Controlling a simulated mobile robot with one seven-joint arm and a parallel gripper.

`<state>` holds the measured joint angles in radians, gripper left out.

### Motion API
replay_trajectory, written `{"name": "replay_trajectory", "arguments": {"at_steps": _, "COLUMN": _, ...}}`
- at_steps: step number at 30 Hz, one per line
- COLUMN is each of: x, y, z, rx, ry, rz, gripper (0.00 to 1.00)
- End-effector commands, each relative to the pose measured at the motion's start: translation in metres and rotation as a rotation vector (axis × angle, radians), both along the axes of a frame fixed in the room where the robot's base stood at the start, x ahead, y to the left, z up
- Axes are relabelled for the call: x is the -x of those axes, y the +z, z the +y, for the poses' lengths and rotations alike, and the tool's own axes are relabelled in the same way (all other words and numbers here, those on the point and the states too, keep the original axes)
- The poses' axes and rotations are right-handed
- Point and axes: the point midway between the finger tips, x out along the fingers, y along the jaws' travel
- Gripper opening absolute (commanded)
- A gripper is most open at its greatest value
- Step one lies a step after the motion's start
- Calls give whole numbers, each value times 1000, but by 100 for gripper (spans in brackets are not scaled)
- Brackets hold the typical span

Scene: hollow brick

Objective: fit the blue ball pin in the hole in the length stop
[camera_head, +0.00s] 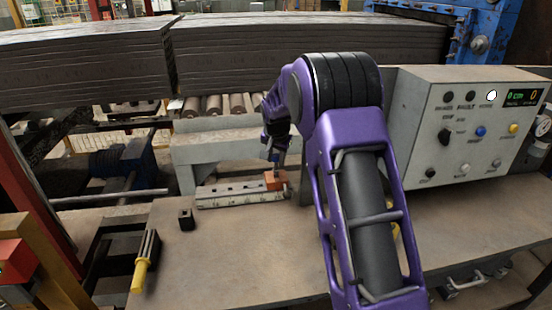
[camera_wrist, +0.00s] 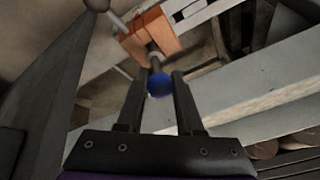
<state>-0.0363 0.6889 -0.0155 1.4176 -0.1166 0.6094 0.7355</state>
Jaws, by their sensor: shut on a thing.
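The orange length stop (camera_head: 275,183) sits at the right end of a pale graduated rail (camera_head: 232,194) on the bench. It also shows at the top of the wrist view (camera_wrist: 150,38). My gripper (camera_head: 276,153) is above the stop, pointing down. In the wrist view my gripper (camera_wrist: 160,75) is shut on the blue ball pin (camera_wrist: 159,86), with the blue ball between the fingers. The pin's grey shank points toward the stop and overlaps it in the picture. I cannot tell whether its tip is in the hole, which I cannot make out.
A grey control box (camera_head: 465,130) stands on the bench at right. A small dark block (camera_head: 186,220) and a yellow-handled tool (camera_head: 143,265) lie at front left. Stacked dark slabs (camera_head: 310,55) and rollers (camera_head: 215,104) are behind. The bench front is mostly bare.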

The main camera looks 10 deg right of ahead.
Motion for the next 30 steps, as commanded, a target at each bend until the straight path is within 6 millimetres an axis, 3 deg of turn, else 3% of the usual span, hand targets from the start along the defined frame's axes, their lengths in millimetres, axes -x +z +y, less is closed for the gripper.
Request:
{"name": "replay_trajectory", "arguments": {"at_steps": 27, "x": 0, "y": -12, "z": 0, "rx": 0, "ry": 0, "rz": 0, "gripper": 0}}
{"name": "replay_trajectory", "arguments": {"at_steps": 28, "x": 0, "y": -12, "z": 0, "rx": 0, "ry": 0, "rz": 0, "gripper": 37}}
{"name": "replay_trajectory", "arguments": {"at_steps": 30, "x": 0, "y": -12, "z": 0, "rx": 0, "ry": 0, "rz": 0, "gripper": 50}}
